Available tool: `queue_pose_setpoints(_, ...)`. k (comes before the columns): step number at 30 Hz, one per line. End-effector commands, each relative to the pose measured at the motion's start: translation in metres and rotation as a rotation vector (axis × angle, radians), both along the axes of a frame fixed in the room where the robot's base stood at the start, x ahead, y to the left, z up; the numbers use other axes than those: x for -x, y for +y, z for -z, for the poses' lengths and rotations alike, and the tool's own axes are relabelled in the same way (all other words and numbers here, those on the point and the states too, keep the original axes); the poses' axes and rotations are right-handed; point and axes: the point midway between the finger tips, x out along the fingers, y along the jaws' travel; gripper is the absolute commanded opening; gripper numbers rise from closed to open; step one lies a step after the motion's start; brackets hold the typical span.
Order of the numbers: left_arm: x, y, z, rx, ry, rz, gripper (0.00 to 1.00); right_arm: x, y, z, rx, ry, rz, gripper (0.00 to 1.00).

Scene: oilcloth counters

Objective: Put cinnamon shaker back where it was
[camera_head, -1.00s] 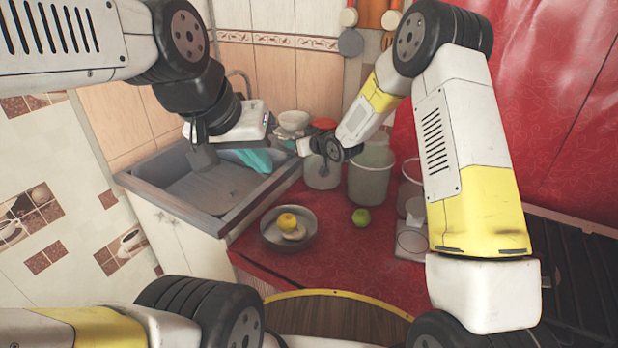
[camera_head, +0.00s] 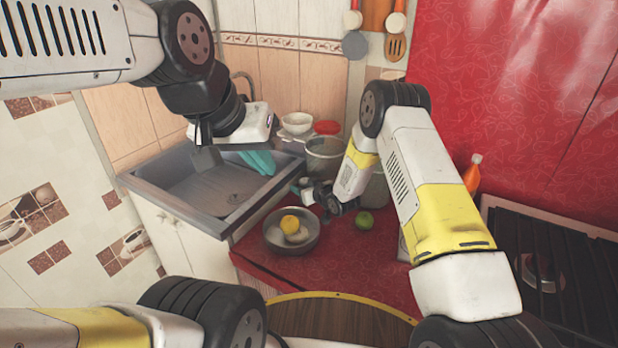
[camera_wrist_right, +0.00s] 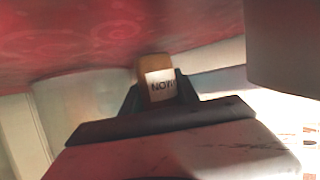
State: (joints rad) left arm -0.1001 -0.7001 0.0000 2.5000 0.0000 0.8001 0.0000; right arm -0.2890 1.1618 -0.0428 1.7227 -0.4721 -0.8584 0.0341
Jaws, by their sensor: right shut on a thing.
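A small brown-orange shaker with a white label (camera_wrist_right: 160,88) sits between the fingers of my right gripper (camera_wrist_right: 158,98) in the right wrist view. In the head view my right gripper (camera_head: 308,192) is low over the red counter, behind the metal bowl, and the shaker cannot be made out there. My left gripper (camera_head: 206,156) hangs over the sink, seen from the side, and its opening cannot be judged.
A metal bowl (camera_head: 272,240) holding a yellow fruit (camera_head: 290,224) stands at the counter front, with a green fruit (camera_head: 365,220) to its right. A large pot (camera_head: 324,156) stands behind my right gripper. The sink (camera_head: 160,186) is left; an orange bottle (camera_head: 473,174) stands near the stove (camera_head: 545,262).

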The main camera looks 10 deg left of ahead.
Motion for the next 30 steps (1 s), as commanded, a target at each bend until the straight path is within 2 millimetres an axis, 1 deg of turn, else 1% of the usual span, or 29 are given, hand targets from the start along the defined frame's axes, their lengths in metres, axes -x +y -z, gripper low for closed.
queue_pose_setpoints(1, 0.0000, 0.0000, 0.0000, 0.000, 0.000, 0.000, 0.00, 0.0002, 0.0001, 0.0056, 0.001, 0.001, 0.000, 0.00)
queue_pose_setpoints(8, 0.0000, 0.0000, 0.0000, 0.000, 0.000, 0.000, 0.00, -0.0002, -0.0002, 0.0056, 0.000, -0.002, 0.001, 0.00)
queue_pose_setpoints(12, 0.0000, 0.0000, 0.0000, 0.000, 0.000, 0.000, 0.00, -0.0001, -0.0003, 0.0094, 0.000, 0.000, 0.001, 0.00)
queue_pose_setpoints(13, 0.0000, 0.0000, 0.0000, 0.000, 0.000, 0.000, 0.00, -0.0002, -0.0002, 0.0088, 0.000, 0.000, 0.001, 0.43)
queue_pose_setpoints(14, 0.0000, 0.0000, 0.0000, 0.000, 0.000, 0.000, 0.00, -0.0002, -0.0003, 0.0087, 0.000, 0.000, 0.001, 0.49)
queue_pose_setpoints(15, 0.0000, 0.0000, 0.0000, 0.000, 0.000, 0.000, 0.00, -0.0002, -0.0002, 0.0087, 0.000, 0.000, 0.001, 0.57)
queue_pose_setpoints(16, 0.0000, 0.0000, 0.0000, 0.000, 0.000, 0.000, 0.00, -0.0002, -0.0002, 0.0087, 0.000, 0.000, 0.001, 0.59)
queue_pose_setpoints(24, 0.0000, 0.0000, 0.0000, 0.000, 0.000, 0.000, 0.00, -0.0001, -0.0003, 0.0083, 0.000, 0.000, 0.001, 0.59)
queue_pose_setpoints(27, 0.0000, 0.0000, 0.0000, 0.000, 0.000, 0.000, 0.00, 0.0004, -0.0007, 0.0044, 0.000, 0.000, 0.001, 0.59)
queue_pose_setpoints(30, 0.0000, 0.0000, 0.0000, 0.000, 0.000, 0.000, 0.00, 0.0088, -0.0091, 0.0006, 0.001, 0.001, 0.002, 0.59)
